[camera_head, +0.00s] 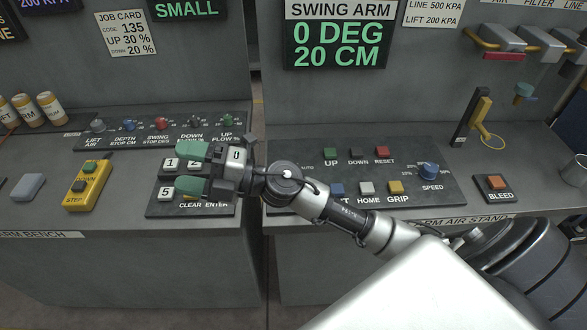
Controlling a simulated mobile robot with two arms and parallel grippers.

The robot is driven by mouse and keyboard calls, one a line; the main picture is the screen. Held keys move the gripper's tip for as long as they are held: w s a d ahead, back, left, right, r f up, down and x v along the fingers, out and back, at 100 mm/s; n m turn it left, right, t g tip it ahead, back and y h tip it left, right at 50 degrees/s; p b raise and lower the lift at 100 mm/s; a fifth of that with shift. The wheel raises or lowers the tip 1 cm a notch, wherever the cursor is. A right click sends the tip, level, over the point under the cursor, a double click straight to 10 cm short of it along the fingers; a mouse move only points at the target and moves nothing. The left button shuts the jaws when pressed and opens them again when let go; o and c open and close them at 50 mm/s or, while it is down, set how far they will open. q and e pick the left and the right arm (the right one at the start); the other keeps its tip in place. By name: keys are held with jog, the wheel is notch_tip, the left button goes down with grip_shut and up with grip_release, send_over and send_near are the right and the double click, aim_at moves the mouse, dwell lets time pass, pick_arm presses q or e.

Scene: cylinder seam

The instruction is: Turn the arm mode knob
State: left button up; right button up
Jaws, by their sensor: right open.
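My right gripper (190,169) is open. Its two green fingertips point left over the numbered keypad (165,208) on the left bench, with nothing visible between them. I cannot make out the arm mode knob. On the right bench's control panel (440,196), part of an "AUTO" label shows just right of my right wrist. My arm covers the left part of that panel, so anything there is hidden. My left gripper is not in view.
The panel also has UP (330,153), DOWN (357,152), RESET (382,152), HOME (366,187) and GRIP (396,187) buttons. A row of small knobs (161,124) lines the left bench. A display (336,42) reads "0 DEG 20 CM". A gap separates the benches.

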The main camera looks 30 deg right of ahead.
jog(key=w+d+f+n+g+h, duration=0.2)
jog(key=d+f+n+g+h, duration=0.3)
jog(key=f+n+g+h, duration=0.3)
jog(key=d+g+h, duration=0.1)
jog(key=d+h, duration=0.2)
jog(key=d, duration=0.3)
jog(key=w+d+m+g+h, duration=0.1)
jog(key=d+h, duration=0.2)
jog(key=d, duration=0.4)
jog(key=w+d+g+h, duration=0.1)
jog(key=d+h, duration=0.2)
jog(key=d, duration=0.3)
jog(key=shift+d+m+g+h, duration=0.2)
jog(key=shift+m+g+h, duration=0.1)
jog(key=shift+m+g, duration=0.1)
notch_tip(320, 180, down, 10)
jog(key=shift+f+p, duration=0.25)
jog(key=shift+p, duration=0.95)
